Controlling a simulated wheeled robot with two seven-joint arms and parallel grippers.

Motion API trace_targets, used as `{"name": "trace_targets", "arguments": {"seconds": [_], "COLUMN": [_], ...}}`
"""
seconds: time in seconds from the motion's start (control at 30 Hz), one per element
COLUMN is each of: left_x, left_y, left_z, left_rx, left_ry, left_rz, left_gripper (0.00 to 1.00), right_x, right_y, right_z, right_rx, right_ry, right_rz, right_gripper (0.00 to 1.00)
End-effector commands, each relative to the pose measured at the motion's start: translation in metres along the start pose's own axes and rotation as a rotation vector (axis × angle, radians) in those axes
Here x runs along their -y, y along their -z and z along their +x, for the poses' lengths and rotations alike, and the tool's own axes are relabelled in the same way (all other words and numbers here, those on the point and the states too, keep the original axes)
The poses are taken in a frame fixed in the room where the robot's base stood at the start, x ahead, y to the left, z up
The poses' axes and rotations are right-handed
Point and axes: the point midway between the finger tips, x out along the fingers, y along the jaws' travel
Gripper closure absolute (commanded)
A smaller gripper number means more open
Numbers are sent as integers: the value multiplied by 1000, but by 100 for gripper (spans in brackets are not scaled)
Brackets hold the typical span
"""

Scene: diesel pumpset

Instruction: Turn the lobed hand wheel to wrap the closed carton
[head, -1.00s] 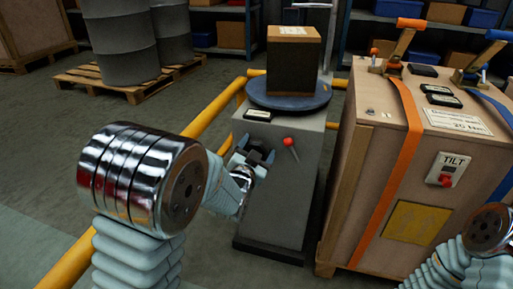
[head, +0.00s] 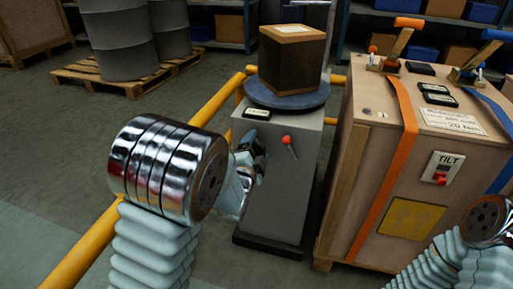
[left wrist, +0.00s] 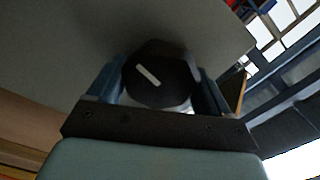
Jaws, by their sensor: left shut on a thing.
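The closed carton (head: 292,62) stands on a round blue turntable (head: 286,97) on top of a grey pedestal (head: 276,185). Its sides look dark and its top is lighter, with a pale label. The lobed hand wheel (left wrist: 158,80) is black with a white mark and sits on the pedestal's face. My left gripper (left wrist: 160,88) is shut on the wheel, with one blue finger on each side. In the head view my left gripper (head: 250,160) is at the pedestal's front and mostly hides the wheel. My right arm shows at the lower right, but its gripper is out of view.
A red-knobbed lever (head: 286,140) is on the pedestal, right of the wheel. A large strapped wooden crate (head: 350,195) stands close on the right. A yellow rail (head: 213,105) runs behind and left. Drums on a pallet (head: 140,82) stand at the back left.

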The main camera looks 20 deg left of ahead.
Motion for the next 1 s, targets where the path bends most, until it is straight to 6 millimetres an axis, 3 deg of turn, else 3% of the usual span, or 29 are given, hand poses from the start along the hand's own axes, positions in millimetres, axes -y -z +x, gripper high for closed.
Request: {"name": "trace_targets", "arguments": {"seconds": [0.5,0.53,0.67,1.0], "left_x": [-2,-2,-2,-1], "left_y": [3,3,3,1], "left_z": [0,0,0,1], "left_rx": [-7,-7,-6,-3], "left_ry": [-4,-4,-3,-2], "left_rz": [21,21,20,20], "left_gripper": [51,19,1,1], "right_x": [0,0,0,0], "right_y": [0,0,0,0], "right_z": [0,0,0,0], "right_rx": [0,0,0,0], "right_ry": [0,0,0,0], "right_rz": [0,0,0,0], "right_gripper": [0,0,0,0]}}
